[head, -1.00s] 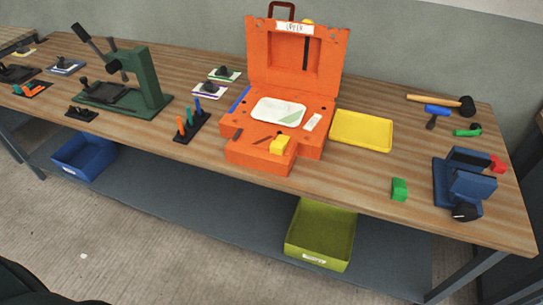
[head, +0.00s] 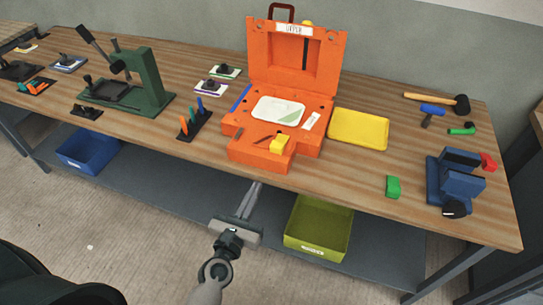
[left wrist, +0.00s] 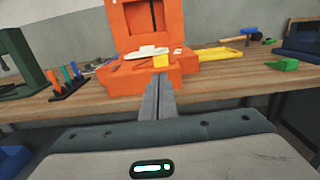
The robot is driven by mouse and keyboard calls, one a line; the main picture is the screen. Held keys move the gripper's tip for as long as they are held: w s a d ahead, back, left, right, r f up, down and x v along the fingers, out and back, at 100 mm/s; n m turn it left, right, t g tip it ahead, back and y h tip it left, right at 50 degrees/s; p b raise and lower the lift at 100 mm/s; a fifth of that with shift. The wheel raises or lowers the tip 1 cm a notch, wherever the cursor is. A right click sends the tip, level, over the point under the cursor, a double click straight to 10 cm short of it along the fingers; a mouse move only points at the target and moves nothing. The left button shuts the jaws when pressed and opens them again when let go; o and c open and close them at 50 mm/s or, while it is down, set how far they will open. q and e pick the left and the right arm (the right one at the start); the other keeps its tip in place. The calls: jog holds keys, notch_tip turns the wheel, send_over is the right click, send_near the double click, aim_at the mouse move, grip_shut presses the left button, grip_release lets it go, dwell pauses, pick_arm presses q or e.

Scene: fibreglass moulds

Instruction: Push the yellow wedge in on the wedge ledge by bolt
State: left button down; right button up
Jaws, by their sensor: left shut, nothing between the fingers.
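The yellow wedge (head: 279,144) sits at the front right of the open orange mould (head: 258,161), on its front ledge. In the left wrist view the wedge (left wrist: 161,61) shows just beyond and above my fingertips. My left gripper (head: 256,186) is shut and empty, in front of the table's front edge and short of the mould. It also shows in the left wrist view (left wrist: 164,80), pointing toward the mould. Which part is the bolt I cannot tell. My right gripper is out of view.
A yellow tray (head: 358,129) lies right of the mould, with a green block (head: 393,187) and a blue vise (head: 455,182) further right. A rack of coloured pegs (head: 194,124) and a green press (head: 135,85) stand left. A green bin (head: 318,229) is on the lower shelf.

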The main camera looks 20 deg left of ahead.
pick_arm(q)
jog(key=shift+w, duration=0.1)
send_near(275, 149)
jog(key=w, duration=0.6)
jog(key=shift+w+d, duration=0.15)
jog(key=shift+w, duration=0.05)
dwell(0.6)
